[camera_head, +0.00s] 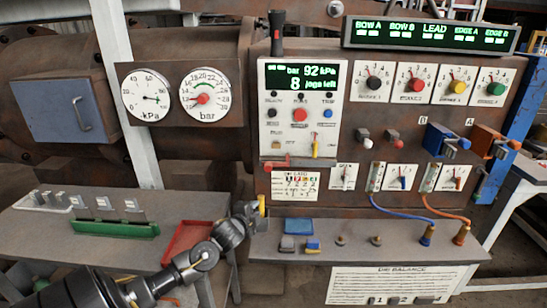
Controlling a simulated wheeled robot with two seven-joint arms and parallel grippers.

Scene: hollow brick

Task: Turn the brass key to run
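A small yellow, brass-coloured lever or key (315,148) stands roughly upright low on the right of the white control panel (292,135). It is too small for me to read which position it is turned to. My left gripper (254,212) is below and left of that panel, at the left end of the grey shelf, apart from the key. A small yellow piece shows at its tip; I cannot tell whether it is held, part of the gripper or behind it. The finger gap is hidden. My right gripper is not in view.
The panel's display (302,77) reads 92 kPa and 8 jogs left. A red-and-black handle (277,32) rises above it. The grey shelf (340,255) juts out below, with blue and orange cables (400,210) at right. A red tray (190,240) lies at left.

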